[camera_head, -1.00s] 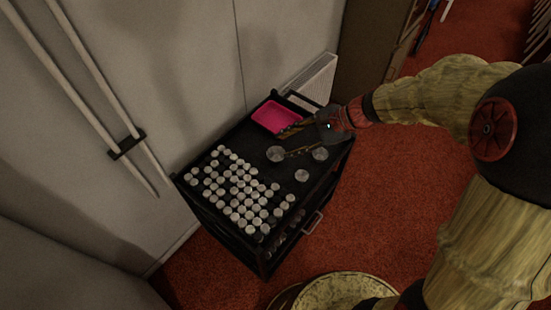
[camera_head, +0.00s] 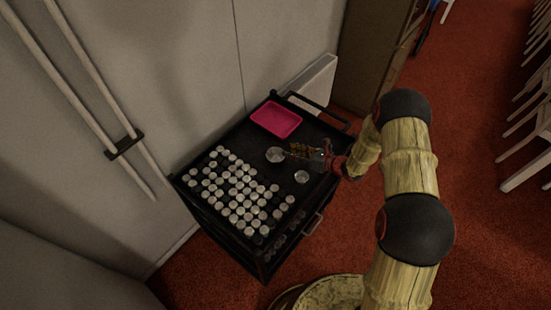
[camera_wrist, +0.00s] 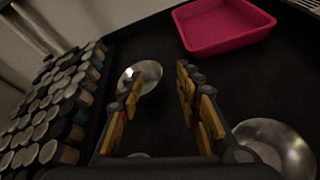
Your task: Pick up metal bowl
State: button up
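Several small shiny metal bowls stand on the black cart top. In the head view, one bowl (camera_head: 275,155) lies just left of my gripper (camera_head: 293,151), and another bowl (camera_head: 301,176) lies below it. In the wrist view, my gripper (camera_wrist: 158,88) is open and empty, its yellow-padded fingers spread apart. A bowl (camera_wrist: 146,73) sits ahead, partly hidden behind the left finger. Another bowl (camera_wrist: 280,145) is at the lower right, outside the right finger. A sliver of a further bowl shows at the bottom, mostly hidden by my gripper.
A pink tray (camera_head: 276,119) lies at the cart's back; it also shows in the wrist view (camera_wrist: 222,28). Many lidded jars (camera_head: 236,190) crowd the left part of the cart (camera_head: 262,262). A wall cabinet (camera_head: 170,70) stands behind. White chairs (camera_head: 530,150) are far right.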

aim_at(277, 148)
jog(key=x, duration=0.3)
jog(key=b+x, duration=0.1)
jog(key=x, duration=0.1)
jog(key=shift+s+a+f, duration=0.15)
jog(key=shift+a+f, duration=0.1)
jog(key=shift+a, duration=0.25)
jog(key=shift+w+a, duration=0.2)
jog(key=shift+c, duration=1)
grip_shut()
